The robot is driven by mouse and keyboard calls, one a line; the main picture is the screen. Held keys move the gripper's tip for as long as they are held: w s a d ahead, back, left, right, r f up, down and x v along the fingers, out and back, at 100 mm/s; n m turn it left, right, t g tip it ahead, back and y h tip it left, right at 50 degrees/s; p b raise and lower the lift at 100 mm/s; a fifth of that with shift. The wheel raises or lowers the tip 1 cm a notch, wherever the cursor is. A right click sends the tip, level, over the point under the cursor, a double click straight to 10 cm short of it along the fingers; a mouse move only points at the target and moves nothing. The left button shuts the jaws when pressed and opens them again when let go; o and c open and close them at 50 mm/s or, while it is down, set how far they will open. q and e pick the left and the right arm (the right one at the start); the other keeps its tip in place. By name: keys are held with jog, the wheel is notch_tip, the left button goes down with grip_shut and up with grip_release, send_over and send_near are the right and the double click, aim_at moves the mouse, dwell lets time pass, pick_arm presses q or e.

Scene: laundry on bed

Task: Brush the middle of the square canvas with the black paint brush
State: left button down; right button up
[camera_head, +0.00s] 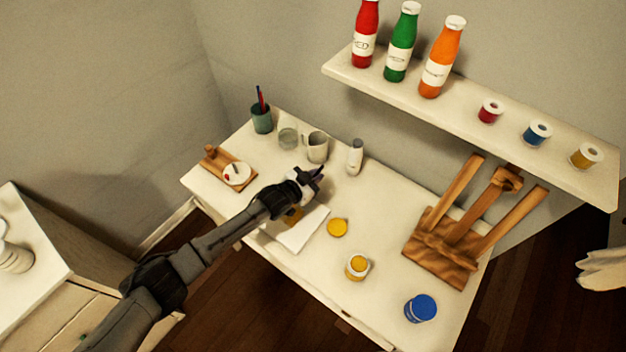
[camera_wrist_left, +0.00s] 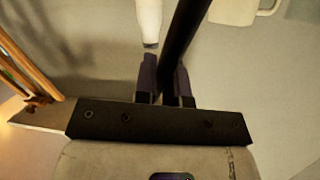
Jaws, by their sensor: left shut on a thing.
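My left gripper (camera_head: 314,176) is above the white table, shut on a thin black stick-like thing that looks like the black paint brush (camera_wrist_left: 187,30). In the left wrist view, the brush runs up from between the two fingers (camera_wrist_left: 166,85). Its bristles cannot be made out. A flat white piece (camera_head: 302,229), perhaps the square canvas, lies on the table just in front of my left forearm, which may hide part of it. The gripper is beyond it, toward the back of the table. My right gripper is not in view.
Behind the gripper stand a white bottle (camera_head: 355,157), a pale mug (camera_head: 317,147) and a dark green cup (camera_head: 261,119). A yellow paint jar (camera_head: 357,267), a blue jar (camera_head: 420,308) and a wooden easel (camera_head: 437,248) stand to the right. A shelf (camera_head: 470,120) overhangs the back.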

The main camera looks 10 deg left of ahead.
pick_arm(q)
jog(key=shift+r, duration=0.2)
jog(key=shift+r+p, duration=0.95)
jog(key=shift+p, duration=0.05)
notch_tip(320, 180, up, 5)
jog(key=p, duration=0.4)
jog(key=shift+f, duration=0.1)
jog(key=shift+s, duration=0.1)
